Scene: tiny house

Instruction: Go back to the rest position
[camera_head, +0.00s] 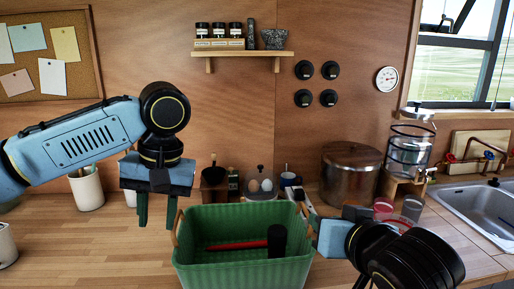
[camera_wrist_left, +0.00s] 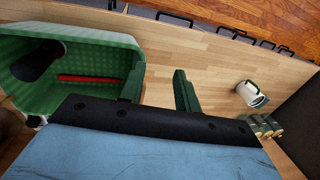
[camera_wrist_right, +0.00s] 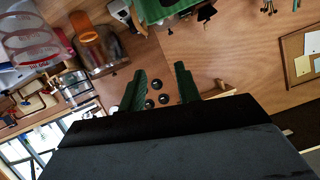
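My left gripper (camera_head: 157,209) is open and empty, pointing down above the counter just left of the green basket (camera_head: 243,277). Its spread fingers (camera_wrist_left: 160,88) also show in the left wrist view, with the basket beside them. My right gripper is at the basket's right side in the head view, its fingers partly hidden there. The right wrist view shows its two fingers (camera_wrist_right: 160,86) apart with nothing between them. Inside the basket lie a long red object (camera_head: 236,245) and a black cylinder (camera_head: 277,241).
The sink (camera_head: 485,205) is at far right, and a shelf (camera_head: 243,54) hangs above.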

